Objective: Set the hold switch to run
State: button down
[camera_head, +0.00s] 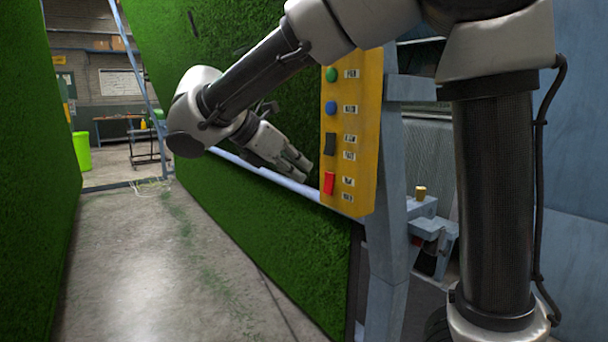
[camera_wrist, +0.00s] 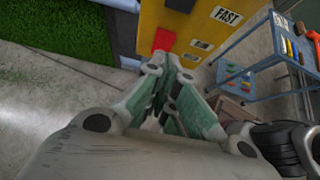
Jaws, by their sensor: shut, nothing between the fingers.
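A yellow control panel (camera_head: 366,130) stands upright on a grey post. It carries a green button (camera_head: 331,74), a blue button (camera_head: 331,108), a black rocker switch (camera_head: 330,144) and, lowest, a red rocker switch (camera_head: 329,183). White labels sit beside each; those by the red switch are too small to read, so I cannot tell which way it is set. The wrist view also shows the red switch (camera_wrist: 163,40), just beyond my fingertips. My gripper (camera_head: 303,172) is shut and empty, left of the panel at about the red switch's height. Contact is not clear.
Green turf walls (camera_head: 57,150) flank a concrete aisle (camera_head: 160,260) on the left. A grey rail runs along the turf behind my gripper. A blue-grey cart (camera_wrist: 255,85) with tools stands right of the panel in the wrist view. A lime bin (camera_head: 82,150) is far back.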

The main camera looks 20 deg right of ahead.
jog(key=s+a+r, duration=0.1)
jog(key=a+r, duration=0.3)
jog(key=r, duration=0.2)
jog(key=shift+s+a+r, duration=0.25)
jog(key=shift+a+r, duration=0.1)
jog(key=shift+a, duration=0.05)
notch_tip(320, 180, down, 9)
jog(key=s+a+m+y, duration=0.2)
jog(key=m+y, duration=0.1)
jog(key=m, duration=0.1)
jog(key=s+d+f+m+g+y, duration=0.2)
jog(key=s+d+f+m+y, duration=0.15)
jog(key=d+m, duration=0.2)
jog(key=s+d+f+m+t+y, duration=0.1)
jog(key=s+d+m, duration=0.5)
jog(key=d, duration=0.3)
jog(key=s+d+f+m+t+y, duration=0.2)
jog(key=s+d+m, duration=0.4)
jog(key=d, duration=0.3)
jog(key=shift+f, duration=0.25)
